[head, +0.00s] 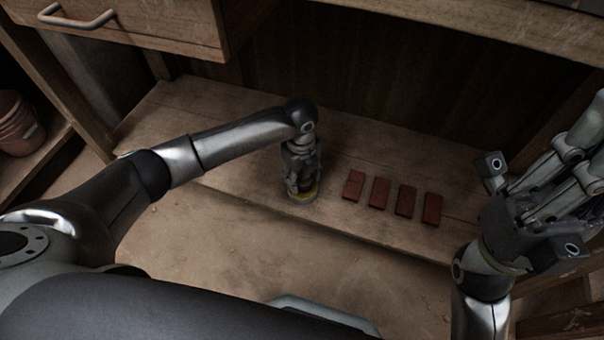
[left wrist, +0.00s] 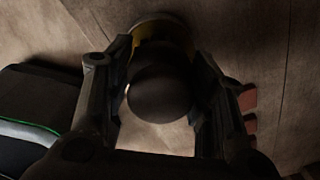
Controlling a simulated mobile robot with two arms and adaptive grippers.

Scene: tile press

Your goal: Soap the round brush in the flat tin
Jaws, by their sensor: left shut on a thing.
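My left gripper (head: 302,172) points straight down and is shut on the round brush. In the left wrist view the brush's dark, ball-shaped knob (left wrist: 158,95) shows between the fingers. The flat tin (head: 303,198) is low and round, with a yellowish inside, and stands on the wooden board right below the gripper. Its pale rim (left wrist: 160,17) shows past the knob. The brush's lower end is hidden, so I cannot tell whether it touches what is in the tin. My right gripper (head: 568,190) is raised at the right, open and empty; its fingertips run out near the picture edge.
Several red-brown tiles (head: 379,193) lie in a row on the board, right of the tin. A drawer (head: 140,30) with a metal handle overhangs at the upper left. A pinkish bucket (head: 17,125) stands at far left. The board left of the tin is clear.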

